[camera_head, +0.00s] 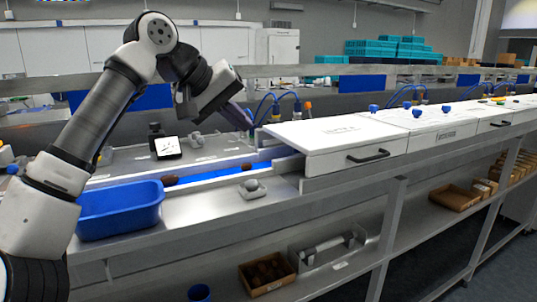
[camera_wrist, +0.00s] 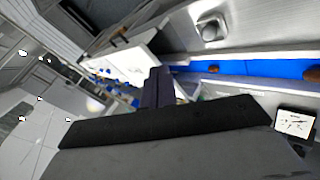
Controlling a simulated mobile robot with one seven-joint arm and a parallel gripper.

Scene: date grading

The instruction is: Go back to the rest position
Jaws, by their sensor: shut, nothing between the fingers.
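My arm is raised and bent over the left part of the metal bench. My gripper (camera_head: 240,115) hangs at its end, above the bench near the left end of the white machine cover. In the wrist view its dark fingers (camera_wrist: 158,86) are together, with nothing held. Two brown dates lie on the blue belt: one date (camera_head: 170,179) is near the blue tub, the other date (camera_head: 246,167) is further right. A date on the belt also shows in the wrist view (camera_wrist: 214,69). My gripper is clear of both.
A blue tub (camera_head: 122,221) stands at the belt's left end. The white machine cover (camera_head: 335,133) lies to the right. A small white dial display (camera_head: 168,146) and blue hoses (camera_head: 262,103) are behind the belt. A cardboard tray (camera_head: 267,287) sits on the lower shelf.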

